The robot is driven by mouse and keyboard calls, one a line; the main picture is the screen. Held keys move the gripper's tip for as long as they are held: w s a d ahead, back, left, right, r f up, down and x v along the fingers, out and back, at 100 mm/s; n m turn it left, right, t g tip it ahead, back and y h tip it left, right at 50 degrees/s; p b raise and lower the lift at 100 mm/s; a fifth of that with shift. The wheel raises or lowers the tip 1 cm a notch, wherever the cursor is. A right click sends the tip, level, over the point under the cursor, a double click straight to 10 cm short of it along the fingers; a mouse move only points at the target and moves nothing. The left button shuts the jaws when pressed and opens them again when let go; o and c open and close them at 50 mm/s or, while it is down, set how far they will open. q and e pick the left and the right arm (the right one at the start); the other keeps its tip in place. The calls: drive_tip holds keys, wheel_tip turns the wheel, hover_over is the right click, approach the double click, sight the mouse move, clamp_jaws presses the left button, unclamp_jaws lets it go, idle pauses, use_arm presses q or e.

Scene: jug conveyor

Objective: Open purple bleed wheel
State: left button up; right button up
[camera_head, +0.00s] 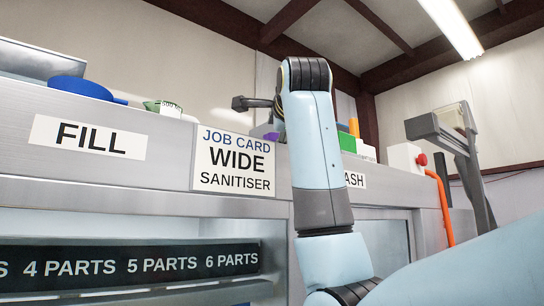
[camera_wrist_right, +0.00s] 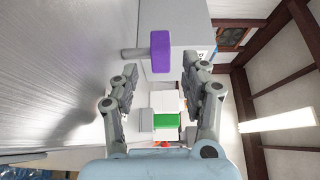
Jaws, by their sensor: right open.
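The purple bleed wheel (camera_wrist_right: 161,52) shows in the right wrist view as a rounded purple block, with a grey stem to its left and a pale grey box behind it. My right gripper (camera_wrist_right: 161,78) is open, with the wheel in the picture between its spread fingertips, near their far end. No contact with the fingers shows, and I cannot tell the depth between them. In the head view a small purple patch (camera_head: 263,132) shows left of my right arm, which hides most of that area. My left gripper is not in view.
A green block (camera_wrist_right: 166,120) sits lower between the fingers in the wrist view. In the head view, a blue round item (camera_head: 80,87) lies on the metal machine's top. An orange pipe (camera_head: 442,205) and grey post (camera_head: 467,160) stand right.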

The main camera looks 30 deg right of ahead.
drive_tip(key=p+x, duration=0.3)
drive_tip(key=x, duration=0.6)
drive_tip(key=shift+w+d+r+p, duration=0.1)
drive_tip(key=shift+w+d+p, duration=0.05)
drive_tip(key=shift+w+p, duration=0.15)
drive_tip(key=shift+w+d, duration=0.25)
drive_tip(key=shift+w, duration=0.2)
clamp_jaws()
